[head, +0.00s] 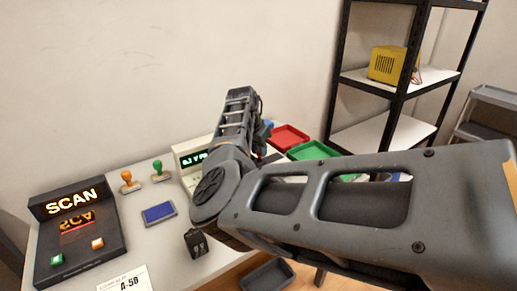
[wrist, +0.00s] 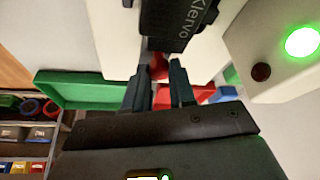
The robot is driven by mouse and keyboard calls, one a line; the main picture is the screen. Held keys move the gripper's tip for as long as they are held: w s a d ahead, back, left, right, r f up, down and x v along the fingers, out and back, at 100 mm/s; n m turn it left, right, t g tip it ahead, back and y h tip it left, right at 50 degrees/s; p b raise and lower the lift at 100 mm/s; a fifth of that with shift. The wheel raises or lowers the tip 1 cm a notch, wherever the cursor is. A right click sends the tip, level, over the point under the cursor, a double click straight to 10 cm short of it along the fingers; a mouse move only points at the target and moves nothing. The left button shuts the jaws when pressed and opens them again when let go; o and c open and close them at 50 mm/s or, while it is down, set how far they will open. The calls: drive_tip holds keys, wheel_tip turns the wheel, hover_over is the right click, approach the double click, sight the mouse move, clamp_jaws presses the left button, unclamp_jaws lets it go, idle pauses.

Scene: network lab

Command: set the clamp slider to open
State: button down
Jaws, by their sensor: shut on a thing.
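In the wrist view, a black housing marked "Klervo" (wrist: 177,18) sits at the top on a pale surface. A small red part (wrist: 158,67), which looks like the clamp slider's knob, shows just below the housing. My gripper (wrist: 159,72) has its two dark fingers on either side of this red part and is shut on it. Whether the slider stands at open or closed cannot be read. In the head view, my arm covers the middle of the bench, and the fingers and slider are hidden.
A pale box with a lit green lamp (wrist: 302,42) is close at the right of the wrist view. In the head view, a red tray (head: 289,136) and green tray (head: 314,150) lie beyond my arm. The SCAN unit (head: 77,250), stamps and blue pad (head: 159,212) stand left.

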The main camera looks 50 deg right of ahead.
sight(262, 162)
drive_tip(key=shift+s+d, duration=0.25)
drive_tip(key=shift+d, duration=0.55)
drive_tip(key=shift+s+d, duration=0.2)
drive_tip(key=shift+d, duration=0.55)
drive_tip(key=c, duration=0.9)
unclamp_jaws()
drive_tip(key=shift+c, duration=0.2)
drive_tip(key=v, duration=0.7)
drive_tip(key=shift+r, duration=0.4)
drive_tip(key=shift+s+a, duration=0.1)
